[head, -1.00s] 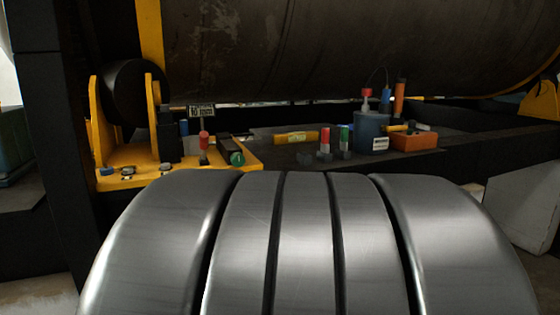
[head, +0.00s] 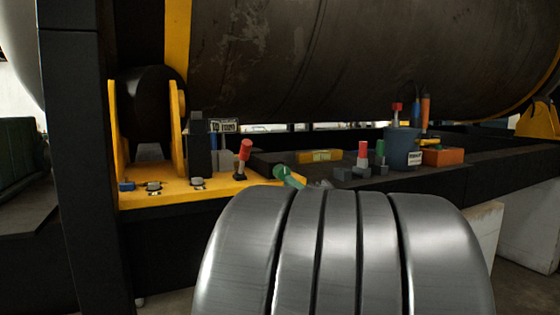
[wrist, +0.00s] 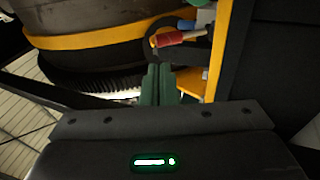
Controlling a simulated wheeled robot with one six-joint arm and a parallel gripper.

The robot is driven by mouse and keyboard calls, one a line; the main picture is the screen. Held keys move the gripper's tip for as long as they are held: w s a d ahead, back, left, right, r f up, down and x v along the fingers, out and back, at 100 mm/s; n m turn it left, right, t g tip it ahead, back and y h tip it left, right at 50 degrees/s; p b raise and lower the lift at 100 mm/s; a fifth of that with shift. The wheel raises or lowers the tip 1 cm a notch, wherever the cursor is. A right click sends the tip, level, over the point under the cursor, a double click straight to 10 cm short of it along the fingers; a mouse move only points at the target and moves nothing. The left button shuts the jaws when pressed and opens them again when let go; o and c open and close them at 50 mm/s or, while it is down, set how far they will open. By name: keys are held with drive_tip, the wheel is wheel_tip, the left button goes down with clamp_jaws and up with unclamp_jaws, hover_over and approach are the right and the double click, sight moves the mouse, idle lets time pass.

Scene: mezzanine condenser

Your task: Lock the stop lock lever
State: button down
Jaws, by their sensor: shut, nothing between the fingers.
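A lever with a red grip (head: 245,148) stands on the yellow bracket plate (head: 165,198), leaning a little right; I take it as the stop lock lever, though no label on it is readable. In the wrist view a red grip with a grey shaft (wrist: 170,40), seemingly the same lever, lies beyond my fingertips. My gripper (wrist: 157,70) shows two dark green fingers side by side, shut and empty. In the head view what seems to be my gripper, green (head: 289,177), is right of the red lever, apart from it and partly hidden by my arm.
Further right are another red-topped lever (head: 362,154), a green one (head: 380,153), a yellow level (head: 320,156), a blue-grey cup of tools (head: 403,150) and an orange box (head: 443,156). A black post (head: 197,145) stands left of the lever. The large drum (head: 350,55) hangs over the beam.

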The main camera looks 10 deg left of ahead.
sight(250, 145)
drive_tip(key=shift+s+a+r+n+g+y, duration=0.25)
drive_tip(key=shift+a+n+g+y, duration=0.2)
drive_tip(key=shift+n, duration=0.25)
drive_tip(key=p+x, duration=0.3)
drive_tip(key=x, duration=1.1)
drive_tip(key=shift+r, duration=0.1)
drive_tip(key=shift+r+p, duration=0.15)
drive_tip(key=shift+p, duration=0.3)
